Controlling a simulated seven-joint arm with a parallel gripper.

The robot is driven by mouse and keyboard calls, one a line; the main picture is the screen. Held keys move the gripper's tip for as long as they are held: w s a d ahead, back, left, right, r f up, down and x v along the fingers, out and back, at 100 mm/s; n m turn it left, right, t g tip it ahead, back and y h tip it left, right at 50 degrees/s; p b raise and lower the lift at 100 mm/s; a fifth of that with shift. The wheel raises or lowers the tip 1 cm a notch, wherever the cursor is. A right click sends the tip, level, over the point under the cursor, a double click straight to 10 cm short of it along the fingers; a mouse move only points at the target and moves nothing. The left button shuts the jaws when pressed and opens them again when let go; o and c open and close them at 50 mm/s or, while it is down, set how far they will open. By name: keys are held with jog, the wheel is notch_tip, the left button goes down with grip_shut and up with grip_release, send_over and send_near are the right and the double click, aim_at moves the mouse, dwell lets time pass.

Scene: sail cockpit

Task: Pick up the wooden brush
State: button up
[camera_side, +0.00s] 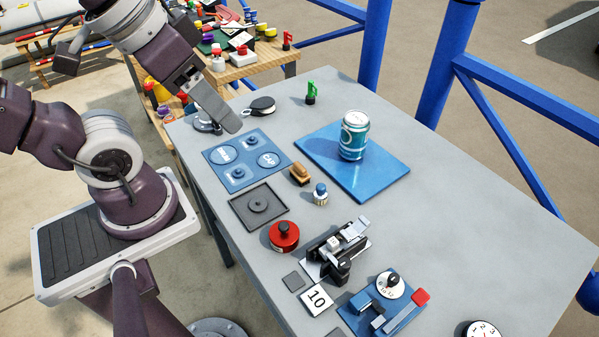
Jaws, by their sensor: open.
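The wooden brush (301,173) is a small brown block lying on the grey table. It sits between the blue panel with round dials and the blue mat. My gripper (235,122) is up and to the left of the brush, above the far left part of the table. It is well apart from the brush. Its jaws are open, and I see nothing held between them.
A small white bottle with a blue cap (320,194) stands close beside the brush. A teal can (354,136) stands on the blue mat (385,176). A red round object (284,236) and a black device (335,252) are nearer. The right side of the table is mostly clear.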

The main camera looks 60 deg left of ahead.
jog(key=w+f+n+g+h, duration=0.4)
jog(key=w+f+n+g, duration=0.1)
jog(key=w+f+n, duration=0.1)
jog(key=n+t+h, duration=0.5)
jog(key=n+h, duration=0.3)
jog(key=n, duration=0.8)
send_near(296, 167)
jog(key=x, duration=0.3)
jog(key=shift+d+f, duration=0.2)
jog(key=shift+f, duration=0.05)
jog(key=shift+w+d+f+h, duration=0.1)
jog(key=shift+d+f+h, duration=0.1)
jog(key=shift+f+h, duration=0.1)
jog(key=x, duration=0.6)
jog(key=shift+w+d, duration=0.2)
jog(key=shift+d, duration=0.05)
jog(key=shift+r, duration=0.1)
grip_shut()
